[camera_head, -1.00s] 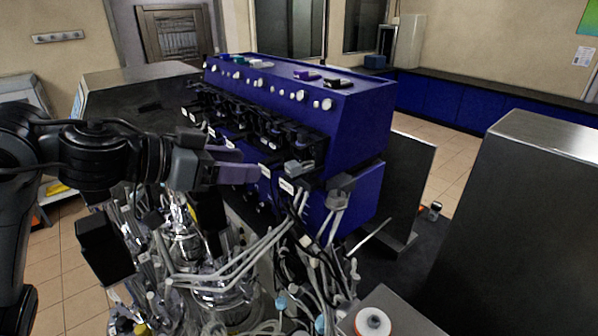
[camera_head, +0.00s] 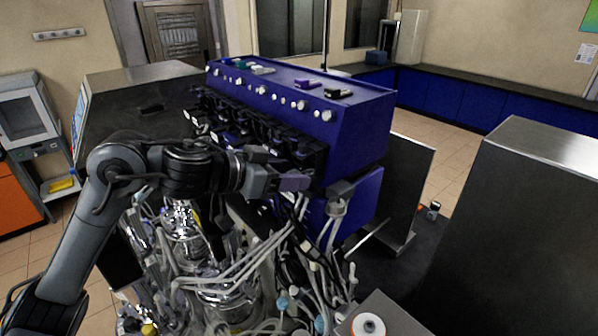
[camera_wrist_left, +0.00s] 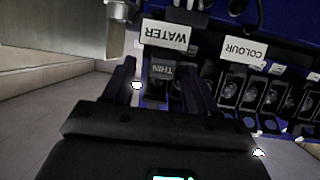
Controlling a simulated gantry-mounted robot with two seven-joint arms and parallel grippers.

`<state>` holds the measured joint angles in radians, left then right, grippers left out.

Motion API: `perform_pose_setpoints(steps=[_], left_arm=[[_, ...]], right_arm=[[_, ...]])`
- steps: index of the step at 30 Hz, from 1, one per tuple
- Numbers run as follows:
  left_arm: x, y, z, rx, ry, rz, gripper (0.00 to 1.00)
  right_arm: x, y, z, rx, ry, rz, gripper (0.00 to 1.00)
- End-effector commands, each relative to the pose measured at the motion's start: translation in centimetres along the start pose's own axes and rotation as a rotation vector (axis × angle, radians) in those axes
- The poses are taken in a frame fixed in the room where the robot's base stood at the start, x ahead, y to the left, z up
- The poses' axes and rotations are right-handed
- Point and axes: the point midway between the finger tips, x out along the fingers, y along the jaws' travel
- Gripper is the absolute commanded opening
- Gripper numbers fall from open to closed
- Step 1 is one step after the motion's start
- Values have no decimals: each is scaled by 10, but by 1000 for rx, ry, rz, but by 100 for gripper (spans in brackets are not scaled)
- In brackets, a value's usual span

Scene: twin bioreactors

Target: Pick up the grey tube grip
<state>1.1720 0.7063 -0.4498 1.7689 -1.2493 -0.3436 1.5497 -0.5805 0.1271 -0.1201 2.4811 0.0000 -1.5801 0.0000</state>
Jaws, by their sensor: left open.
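A small dark grey block marked THIN (camera_wrist_left: 161,69) sits on the front of the blue unit in the left wrist view, below the WATER label; it looks like the grey tube grip. My left gripper (camera_wrist_left: 158,88) is open, with one finger on each side of this block. I cannot tell whether the fingers touch it. In the head view my left gripper (camera_head: 288,178) is at the right end of the pump row and hides the block. Another grey piece (camera_head: 341,188) with tubes hangs just right of it. My right gripper is not in view.
The blue unit (camera_head: 350,115) has several small coloured pieces on top. Glass vessels (camera_head: 225,295) and a tangle of tubes (camera_head: 265,250) crowd the space below my left gripper. A large metal box (camera_head: 525,190) stands on the right.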

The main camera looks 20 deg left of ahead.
Motion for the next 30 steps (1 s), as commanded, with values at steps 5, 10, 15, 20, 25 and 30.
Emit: perform_pose_setpoints(steps=[5, 10, 15, 20, 25, 30], left_arm=[[2, 0, 0, 0, 0, -1, 57], [2, 0, 0, 0, 0, 0, 47], [2, 0, 0, 1, 0, 0, 21], [2, 0, 0, 1, 1, 0, 0], [2, 0, 0, 1, 1, 0, 0], [1, 0, -2, 1, 1, 0, 0]], right_arm=[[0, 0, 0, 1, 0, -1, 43], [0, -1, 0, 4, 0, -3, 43], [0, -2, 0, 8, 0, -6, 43], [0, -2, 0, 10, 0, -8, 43], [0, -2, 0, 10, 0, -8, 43], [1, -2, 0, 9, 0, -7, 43]])
